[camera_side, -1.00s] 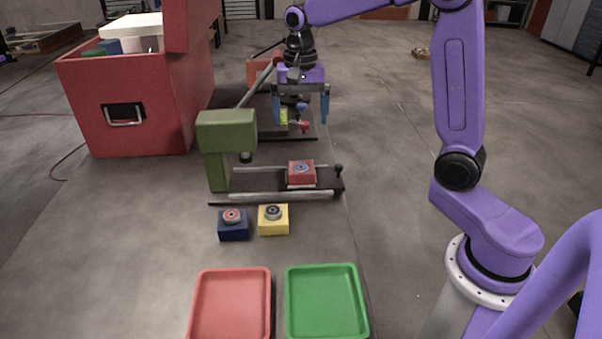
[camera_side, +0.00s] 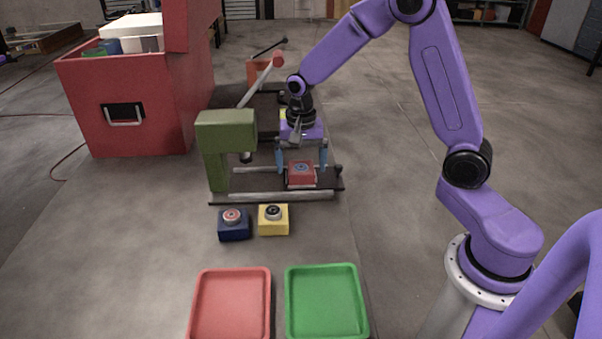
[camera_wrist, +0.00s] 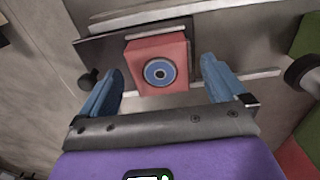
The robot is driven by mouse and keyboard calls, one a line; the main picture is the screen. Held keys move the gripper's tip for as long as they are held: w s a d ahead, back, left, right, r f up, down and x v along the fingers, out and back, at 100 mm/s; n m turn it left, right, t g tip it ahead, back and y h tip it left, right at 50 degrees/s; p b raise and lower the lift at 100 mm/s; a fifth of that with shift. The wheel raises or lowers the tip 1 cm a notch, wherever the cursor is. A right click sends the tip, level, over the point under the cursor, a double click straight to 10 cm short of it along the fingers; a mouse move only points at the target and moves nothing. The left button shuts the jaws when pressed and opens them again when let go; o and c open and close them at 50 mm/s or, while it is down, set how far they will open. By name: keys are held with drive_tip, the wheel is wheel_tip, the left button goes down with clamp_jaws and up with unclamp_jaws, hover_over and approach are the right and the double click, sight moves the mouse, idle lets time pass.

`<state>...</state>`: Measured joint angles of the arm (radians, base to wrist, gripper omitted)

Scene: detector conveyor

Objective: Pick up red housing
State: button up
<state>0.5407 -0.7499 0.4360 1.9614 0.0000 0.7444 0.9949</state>
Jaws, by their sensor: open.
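The red housing (camera_side: 301,178) is a small red block with a round blue-and-grey part on its top face. It sits on the dark sliding plate between two metal rails, right of the green detector post. My gripper (camera_side: 301,167) is open and low over the housing, one blue finger on either side of it. In the wrist view the housing (camera_wrist: 157,62) lies ahead between the two open fingers of my gripper (camera_wrist: 162,85), with gaps on both sides.
The green detector post (camera_side: 216,150) stands close on the left. A blue block (camera_side: 233,231) and a yellow block (camera_side: 273,226) lie in front of the rails. A red tray (camera_side: 232,306) and a green tray (camera_side: 325,304) are nearer. A red toolbox (camera_side: 120,110) stands at back left.

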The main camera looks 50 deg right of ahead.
drive_tip(key=shift+f, duration=0.3)
drive_tip(key=c, duration=1.6)
drive_tip(key=shift+o, duration=0.2)
drive_tip(key=shift+r, duration=0.1)
drive_tip(key=shift+r, duration=0.1)
